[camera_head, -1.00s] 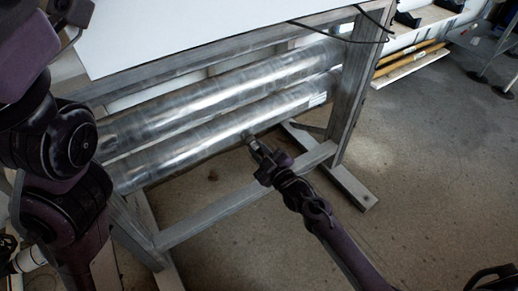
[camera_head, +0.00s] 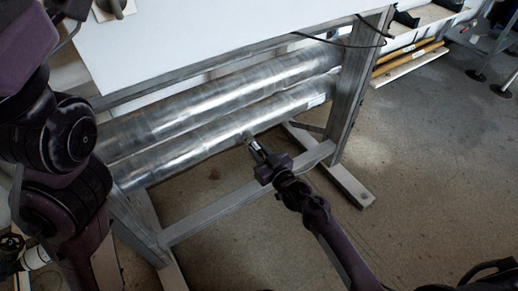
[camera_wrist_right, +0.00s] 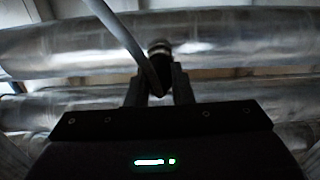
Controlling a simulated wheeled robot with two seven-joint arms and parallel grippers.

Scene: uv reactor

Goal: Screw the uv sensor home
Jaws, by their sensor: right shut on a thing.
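My right gripper (camera_head: 259,152) is shut on the uv sensor, a small dark cylinder (camera_wrist_right: 159,50) that shows between the fingertips in the right wrist view. In the head view the sensor's end (camera_head: 249,137) meets the lower edge of the lower metal tube (camera_head: 200,142). Whether its thread is engaged there cannot be told. A grey cable (camera_wrist_right: 125,35) runs from the upper left down between the fingers in the right wrist view. My left arm fills the left side of the head view, but its gripper does not show.
A second metal tube (camera_head: 220,94) lies above the lower one. A grey metal frame (camera_head: 235,198) surrounds them, with a post (camera_head: 354,90) to the right. A white panel (camera_head: 190,40) covers the top. The concrete floor at right is mostly clear.

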